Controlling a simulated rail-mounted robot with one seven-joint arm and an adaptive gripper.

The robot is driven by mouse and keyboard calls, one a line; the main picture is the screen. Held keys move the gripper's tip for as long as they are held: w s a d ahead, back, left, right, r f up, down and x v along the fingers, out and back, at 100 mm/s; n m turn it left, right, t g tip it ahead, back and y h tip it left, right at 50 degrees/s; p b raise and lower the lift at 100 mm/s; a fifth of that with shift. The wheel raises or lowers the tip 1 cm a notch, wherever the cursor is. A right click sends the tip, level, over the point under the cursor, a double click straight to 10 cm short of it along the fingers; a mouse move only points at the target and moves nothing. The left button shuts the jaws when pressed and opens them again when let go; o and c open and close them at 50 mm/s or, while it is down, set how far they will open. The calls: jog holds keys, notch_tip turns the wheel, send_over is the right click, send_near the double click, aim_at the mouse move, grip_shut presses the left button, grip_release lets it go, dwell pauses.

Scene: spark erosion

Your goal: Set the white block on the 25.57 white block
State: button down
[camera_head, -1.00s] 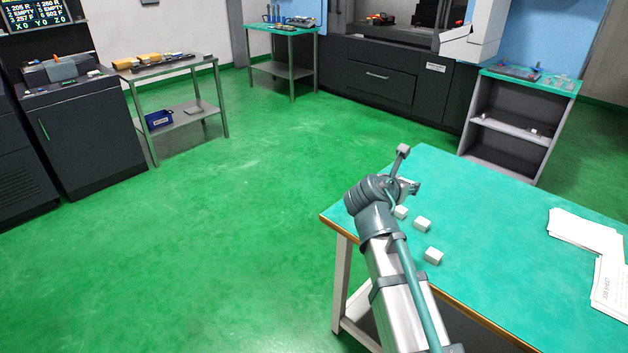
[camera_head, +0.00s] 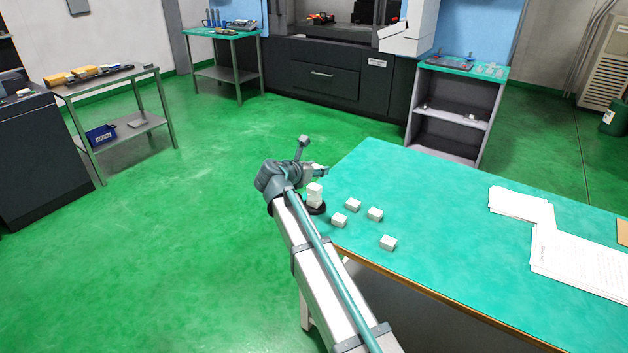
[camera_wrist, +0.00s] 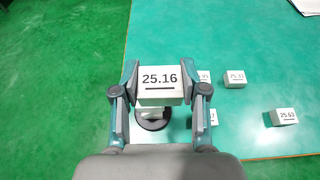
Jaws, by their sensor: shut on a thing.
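A white block marked 25.16 (camera_wrist: 160,82) is held between the two fingers of my gripper (camera_wrist: 159,88), label facing the wrist camera.
On the green table (camera_head: 440,210) stand other white blocks: one marked 25.63 (camera_wrist: 287,117), another (camera_wrist: 235,79) and one partly hidden (camera_wrist: 203,76). Papers (camera_head: 575,260) lie at the right. The table's middle is clear. A grey shelf (camera_head: 455,115) stands behind it.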

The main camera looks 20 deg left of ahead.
aim_at(314, 187)
jog(key=f, duration=0.1)
jog(key=w+a+f, duration=0.1)
jog(key=w+f, duration=0.1)
jog(key=shift+w+a+f, duration=0.1)
jog(key=shift+w+a, duration=0.05)
jog(key=shift+a, duration=0.1)
jog(key=shift+w+f+p, duration=0.15)
jog(key=shift+f+p, duration=0.25)
jog(key=shift+f, duration=1.3)
jog(key=shift+f, duration=0.15)
jog(key=c, duration=0.6)
grip_release()
jog(key=b+v, duration=0.1)
jog(key=v, duration=1.1)
jog(key=shift+a, duration=0.1)
